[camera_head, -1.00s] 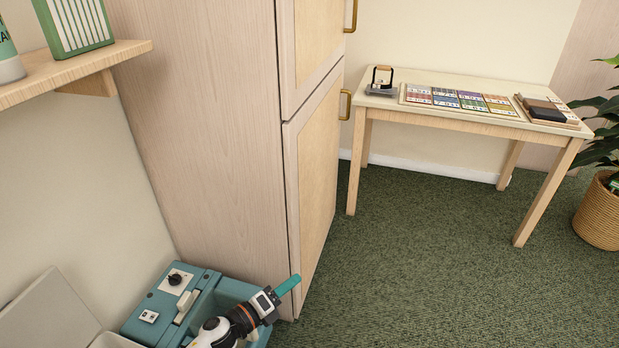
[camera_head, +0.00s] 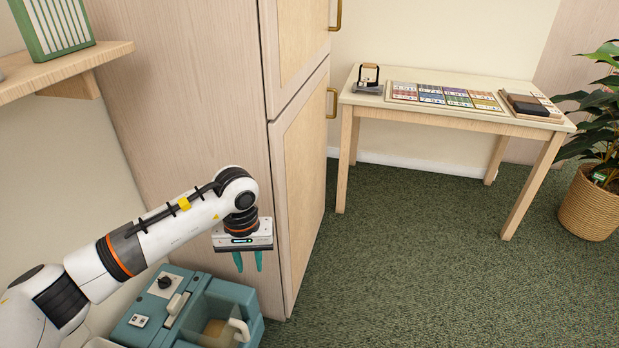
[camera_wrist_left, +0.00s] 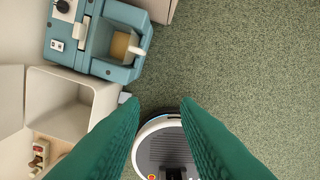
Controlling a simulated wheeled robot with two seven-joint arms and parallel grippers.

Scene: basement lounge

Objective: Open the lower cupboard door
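The lower cupboard door (camera_head: 303,180) is a pale wood panel on the front of the tall cupboard, seen at a steep angle in the head view. It is shut. Its brass handle (camera_head: 333,103) sits near the top of its far edge. My left gripper (camera_head: 248,262) points down beside the cupboard's near side, left of the door and well short of the handle. Its two teal fingers are apart with nothing between them. In the left wrist view the fingers (camera_wrist_left: 160,112) are also spread, over the floor. My right gripper is not in view.
A teal machine (camera_head: 190,308) stands on the floor below my left gripper. The upper door (camera_head: 297,45) is above. A table (camera_head: 460,113) stands behind the handle side, with a potted plant (camera_head: 588,205) at right. Green carpet before the door is free.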

